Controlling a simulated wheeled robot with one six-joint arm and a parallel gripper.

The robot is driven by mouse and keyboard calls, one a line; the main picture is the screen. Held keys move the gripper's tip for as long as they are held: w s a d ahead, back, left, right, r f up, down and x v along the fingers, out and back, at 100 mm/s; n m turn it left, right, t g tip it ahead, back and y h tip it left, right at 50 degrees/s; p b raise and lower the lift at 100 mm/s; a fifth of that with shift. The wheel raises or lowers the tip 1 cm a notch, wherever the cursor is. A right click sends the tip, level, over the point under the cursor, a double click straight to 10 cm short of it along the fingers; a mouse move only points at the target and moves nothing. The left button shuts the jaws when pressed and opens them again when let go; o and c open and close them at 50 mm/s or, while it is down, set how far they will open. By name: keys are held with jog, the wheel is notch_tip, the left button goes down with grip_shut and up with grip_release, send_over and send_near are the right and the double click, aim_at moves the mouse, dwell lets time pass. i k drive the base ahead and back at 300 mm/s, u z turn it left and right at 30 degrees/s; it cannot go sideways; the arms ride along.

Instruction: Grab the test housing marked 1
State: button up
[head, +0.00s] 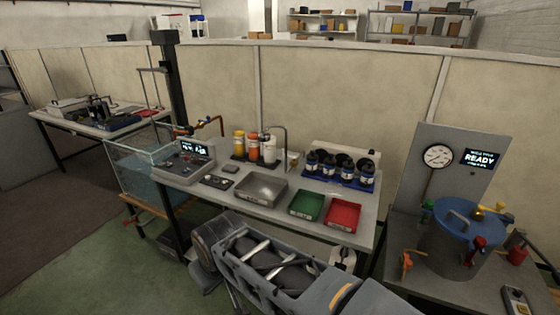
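Several dark cylindrical housings with black tops and pale labels (347,173) stand upright, close together, in a blue rack (335,184) at the back right of the middle bench. The marks on their labels are too small to read, so I cannot tell which is number 1. My arm fills the lower middle of the head view, in front of the bench.
The bench (225,197) also holds a steel basin (262,188), a green tray (306,206), a red tray (343,214), coloured bottles (252,146) and a control box (185,162). A water tank (140,168) stands left. A blue-lidded vessel (455,252) stands right, below a READY display (480,160).

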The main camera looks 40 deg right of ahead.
aim_at(312, 159)
jog(key=i, duration=0.75)
jog(key=z, duration=0.85)
jog(key=i, duration=0.55)
jog(key=z, duration=0.55)
